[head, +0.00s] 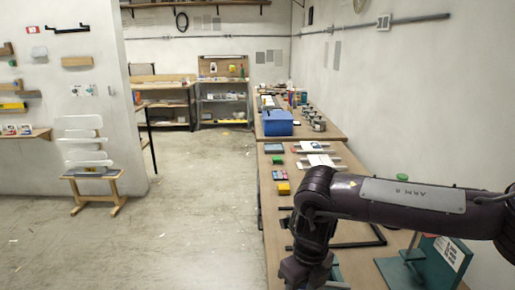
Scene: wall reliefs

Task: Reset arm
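My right arm comes in from the right edge and bends down over the workbench (350,206). My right gripper (305,275) points down at the bottom of the view, near the bench's left edge. Its fingertips are cut off or hidden, so I cannot tell whether it is open or shut. A teal part (334,272) shows just beside it; I cannot tell whether it touches. My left gripper and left arm are not in view.
The bench also holds a black frame (362,243) and a green stand with a white label (412,262), both close to my arm. Small coloured boxes (283,188) and a blue bin (278,123) lie farther back. The floor to the left is clear up to a wooden stand (98,186).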

